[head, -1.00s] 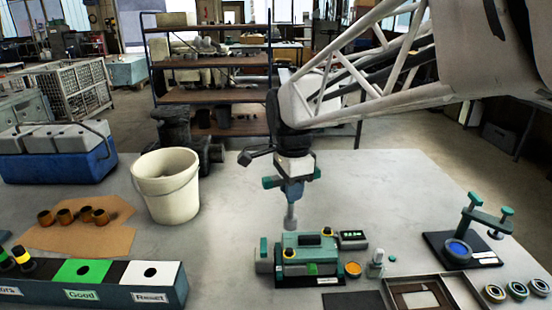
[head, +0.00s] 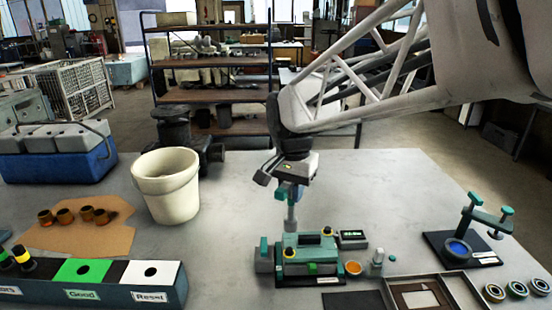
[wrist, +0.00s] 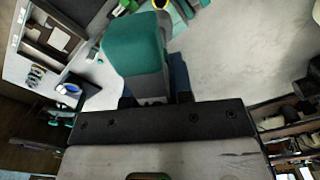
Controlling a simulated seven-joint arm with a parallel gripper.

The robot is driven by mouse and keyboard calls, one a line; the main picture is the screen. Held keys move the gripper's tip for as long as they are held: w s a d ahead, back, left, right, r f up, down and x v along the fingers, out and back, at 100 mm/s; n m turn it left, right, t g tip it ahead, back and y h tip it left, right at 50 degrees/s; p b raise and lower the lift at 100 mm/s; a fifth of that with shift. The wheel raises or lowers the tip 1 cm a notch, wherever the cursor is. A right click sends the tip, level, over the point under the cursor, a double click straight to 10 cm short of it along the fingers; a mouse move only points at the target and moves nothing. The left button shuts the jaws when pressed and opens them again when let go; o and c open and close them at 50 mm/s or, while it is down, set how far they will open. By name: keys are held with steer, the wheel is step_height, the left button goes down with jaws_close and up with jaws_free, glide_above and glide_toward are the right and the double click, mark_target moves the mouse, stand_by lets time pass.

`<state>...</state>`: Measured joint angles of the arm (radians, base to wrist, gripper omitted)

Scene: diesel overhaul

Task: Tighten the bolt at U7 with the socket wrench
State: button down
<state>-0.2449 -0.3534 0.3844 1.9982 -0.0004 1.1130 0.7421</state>
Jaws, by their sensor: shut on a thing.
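My gripper (head: 292,184) is shut on the socket wrench, above the left part of a green fixture (head: 308,254). The wrench's grey shaft (head: 290,218) points straight down, its lower end at the fixture's rear left. I cannot tell whether it touches a bolt. In the wrist view the wrench's teal handle (wrist: 135,48) sits between the fingers of my gripper (wrist: 156,98). The fixture has two yellow-ringed parts on top. The bolt and any U7 mark cannot be made out.
A small display box (head: 351,239) stands right of the fixture, near an orange ring (head: 353,268). A teal press stand (head: 470,235) and several bearings (head: 517,289) are at the right. A white bucket (head: 167,184) stands left. The table behind the fixture is clear.

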mark_target(290, 219)
steer(key=n, duration=0.6)
steer(key=shift+f, duration=0.35)
steer(key=n, duration=0.3)
steer(key=f+n, duration=0.1)
steer(key=n, duration=0.8)
steer(key=shift+f, duration=0.35)
steer(key=n, duration=0.5)
steer(key=shift+f, duration=0.35)
steer(key=shift+f+n, duration=0.15)
steer(key=shift+n, duration=0.25)
steer(key=shift+f, duration=1.45)
steer(key=shift+f, duration=0.2)
steer(key=shift+f, duration=0.8)
